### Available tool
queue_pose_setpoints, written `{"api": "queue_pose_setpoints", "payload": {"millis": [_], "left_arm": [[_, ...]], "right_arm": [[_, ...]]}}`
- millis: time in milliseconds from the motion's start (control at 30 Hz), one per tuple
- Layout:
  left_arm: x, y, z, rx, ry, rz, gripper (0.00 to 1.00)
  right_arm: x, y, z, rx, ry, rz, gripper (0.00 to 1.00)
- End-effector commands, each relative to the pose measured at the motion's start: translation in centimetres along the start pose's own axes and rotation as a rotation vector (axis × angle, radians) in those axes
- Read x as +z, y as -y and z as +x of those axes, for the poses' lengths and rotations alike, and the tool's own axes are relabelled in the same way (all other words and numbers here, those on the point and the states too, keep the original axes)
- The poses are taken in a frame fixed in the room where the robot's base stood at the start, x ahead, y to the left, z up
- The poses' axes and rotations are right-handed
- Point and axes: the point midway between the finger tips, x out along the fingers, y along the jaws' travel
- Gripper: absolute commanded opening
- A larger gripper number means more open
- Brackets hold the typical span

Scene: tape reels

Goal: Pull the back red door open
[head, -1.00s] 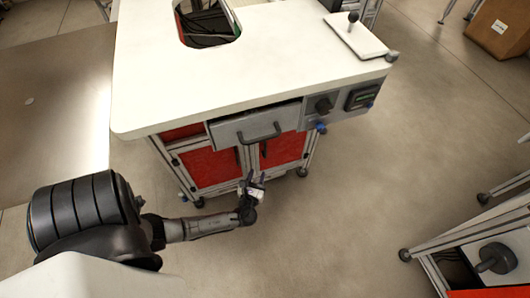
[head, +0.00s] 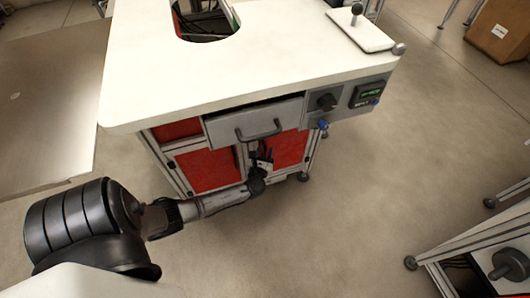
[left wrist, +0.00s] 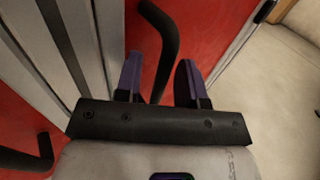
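The white-topped cabinet has two red doors on its front, a left red door (head: 208,170) and a right red door (head: 288,150); both look closed. Which one is called the back door I cannot tell. My left gripper (head: 260,153) is in front of the right door, near its inner edge. In the left wrist view, the right door's black bar handle (left wrist: 165,45) runs between the spread fingers of my left gripper (left wrist: 160,80), apart from them or nearly so. The left door's handle (left wrist: 42,152) shows at lower left. My right gripper is not in view.
A grey drawer (head: 255,122) with a bar handle sits above the doors, beside a control panel (head: 345,100) with knobs. The white tabletop (head: 240,70) overhangs them. Another bench (head: 470,245) stands at lower right. Floor (head: 365,190) between is clear.

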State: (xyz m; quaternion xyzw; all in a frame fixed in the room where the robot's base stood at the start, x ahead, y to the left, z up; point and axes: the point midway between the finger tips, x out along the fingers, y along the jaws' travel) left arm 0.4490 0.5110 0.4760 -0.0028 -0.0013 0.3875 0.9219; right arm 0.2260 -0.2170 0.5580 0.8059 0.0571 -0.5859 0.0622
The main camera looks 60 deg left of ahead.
Motion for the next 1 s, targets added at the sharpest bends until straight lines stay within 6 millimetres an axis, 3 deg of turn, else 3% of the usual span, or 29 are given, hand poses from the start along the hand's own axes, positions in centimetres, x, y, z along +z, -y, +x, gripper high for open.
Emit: {"api": "queue_pose_setpoints", "payload": {"millis": [233, 600, 1000], "left_arm": [[0.01, 0.00, 0.02, 0.000, 0.000, 0.000, 0.36], [-0.01, 0.01, -0.01, 0.000, 0.000, 0.000, 0.01], [-0.01, -0.01, -0.05, 0.001, -0.001, 0.000, 0.00]], "right_arm": [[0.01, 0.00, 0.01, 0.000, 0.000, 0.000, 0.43], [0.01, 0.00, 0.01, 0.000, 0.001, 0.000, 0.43], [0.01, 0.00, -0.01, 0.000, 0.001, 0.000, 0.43]]}}
